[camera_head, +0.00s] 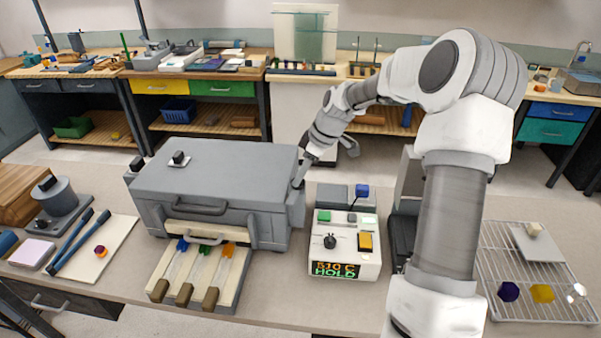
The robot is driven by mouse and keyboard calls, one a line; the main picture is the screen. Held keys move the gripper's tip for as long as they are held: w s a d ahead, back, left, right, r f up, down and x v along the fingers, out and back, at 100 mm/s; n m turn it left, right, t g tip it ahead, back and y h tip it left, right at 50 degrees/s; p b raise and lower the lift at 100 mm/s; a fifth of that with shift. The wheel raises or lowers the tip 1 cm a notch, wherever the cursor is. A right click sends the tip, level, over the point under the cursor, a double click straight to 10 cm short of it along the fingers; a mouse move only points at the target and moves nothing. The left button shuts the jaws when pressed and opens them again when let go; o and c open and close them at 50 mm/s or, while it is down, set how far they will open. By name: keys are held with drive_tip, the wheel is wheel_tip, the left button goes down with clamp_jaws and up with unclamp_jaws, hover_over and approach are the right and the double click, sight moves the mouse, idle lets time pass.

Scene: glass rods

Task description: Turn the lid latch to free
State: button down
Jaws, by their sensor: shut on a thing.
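A large grey box with a closed lid (225,165) stands on the bench left of centre, with a bar handle on its front. My gripper (298,183) reaches down to the box's right side, just below the lid edge. It is shut on what appears to be the lid latch, at a grey block (296,208) on that side. The fingers hide most of the latch, so I cannot tell its turn position. A black knob (178,157) sits on a small plate on top of the lid.
A white control box (345,245) with a lit display reading HOLD stands right of the grey box. A tray with several coloured-tip rods (240,280) lies in front. A wire rack (530,285) is at right. Tongs (75,245) lie at left.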

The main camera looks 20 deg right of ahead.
drive_tip(key=shift+w+n+g, duration=0.1)
drive_tip(key=shift+n+g, duration=0.3)
drive_tip(key=shift+n, duration=0.7)
drive_tip(key=shift+c, duration=1.8)
unclamp_jaws()
drive_tip(key=shift+y, duration=0.3)
drive_tip(key=b+v, duration=0.1)
drive_tip(key=v, duration=1.6)
drive_tip(key=shift+r, duration=0.25)
drive_tip(key=shift+a, duration=0.1)
